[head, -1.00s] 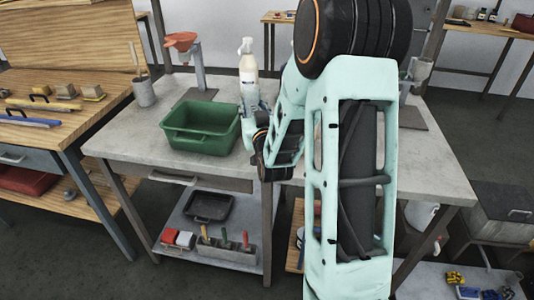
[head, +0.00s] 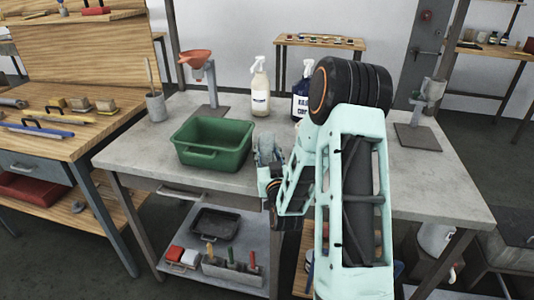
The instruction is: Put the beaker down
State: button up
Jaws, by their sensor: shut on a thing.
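My gripper (head: 268,150) is low over the grey worktable (head: 340,185), just right of the green bin. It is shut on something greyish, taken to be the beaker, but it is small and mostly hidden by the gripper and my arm. I cannot tell whether it touches the tabletop.
The green bin (head: 213,145) stands left of my gripper. A cream spray bottle (head: 260,92) and a dark-labelled one (head: 300,97) stand behind. A red funnel stand (head: 205,75), a brush cup (head: 156,106) and a grey cup stand (head: 430,95) are near the edges.

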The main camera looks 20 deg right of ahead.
jog(key=shift+f, duration=0.25)
jog(key=o, duration=1.2)
jog(key=shift+r, duration=0.2)
jog(key=v, duration=0.6)
jog(key=p+v, duration=0.1)
jog(key=v, duration=0.2)
jog(key=shift+s+a+r, duration=0.1)
jog(key=shift+s+r, duration=0.15)
jog(key=shift+s, duration=0.1)
jog(key=shift+s+f+p, duration=0.1)
jog(key=shift+s+p, duration=0.25)
jog(key=shift+p, duration=0.65)
jog(key=shift+p+v, duration=0.8)
jog(key=shift+p, duration=0.4)
